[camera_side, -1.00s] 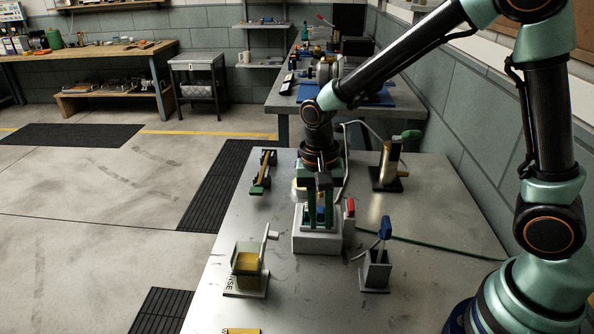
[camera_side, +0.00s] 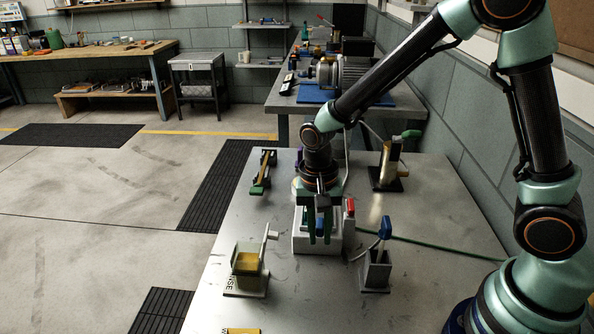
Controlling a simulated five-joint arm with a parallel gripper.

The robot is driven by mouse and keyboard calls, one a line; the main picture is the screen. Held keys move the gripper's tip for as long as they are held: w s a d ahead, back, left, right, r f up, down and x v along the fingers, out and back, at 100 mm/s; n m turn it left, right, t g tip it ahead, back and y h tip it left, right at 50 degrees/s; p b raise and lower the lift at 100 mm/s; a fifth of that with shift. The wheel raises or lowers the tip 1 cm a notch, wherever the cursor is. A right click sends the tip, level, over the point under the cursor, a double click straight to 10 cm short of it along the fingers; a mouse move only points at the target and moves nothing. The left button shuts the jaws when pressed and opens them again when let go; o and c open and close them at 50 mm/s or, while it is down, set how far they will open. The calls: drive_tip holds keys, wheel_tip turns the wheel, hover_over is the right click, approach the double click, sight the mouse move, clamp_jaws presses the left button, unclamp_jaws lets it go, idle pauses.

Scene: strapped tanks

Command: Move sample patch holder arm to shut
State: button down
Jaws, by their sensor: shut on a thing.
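The sample patch holder (camera_side: 316,246) is a pale grey block fixture in the middle of the metal table. My gripper (camera_side: 320,236) points down over it in the side view, with its two green fingers at the block's top. It is shut on the holder arm, which is mostly hidden behind the fingers and wrist. I cannot tell the arm's exact angle.
A red-handled lever (camera_side: 350,208) stands close to the holder's right. A blue-handled grey fixture (camera_side: 376,268) is at front right, a yellow-filled holder (camera_side: 247,265) at front left. A brass fixture (camera_side: 391,165) and a green-ended bar (camera_side: 262,175) stand farther back. A green cable (camera_side: 430,244) crosses the right side.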

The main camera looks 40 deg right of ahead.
drive_tip(key=shift+s+f, duration=0.2)
drive_tip(key=shift+f, duration=0.2)
drive_tip(key=c, duration=0.7)
unclamp_jaws()
drive_tip(key=shift+w, duration=0.15)
drive_tip(key=shift+r, duration=0.15)
wheel_tip(320, 180, up, 6)
drive_tip(key=s+a, duration=0.2)
drive_tip(key=a, duration=0.1)
drive_tip(key=shift+s+f, duration=0.25)
drive_tip(key=shift+s, duration=0.15)
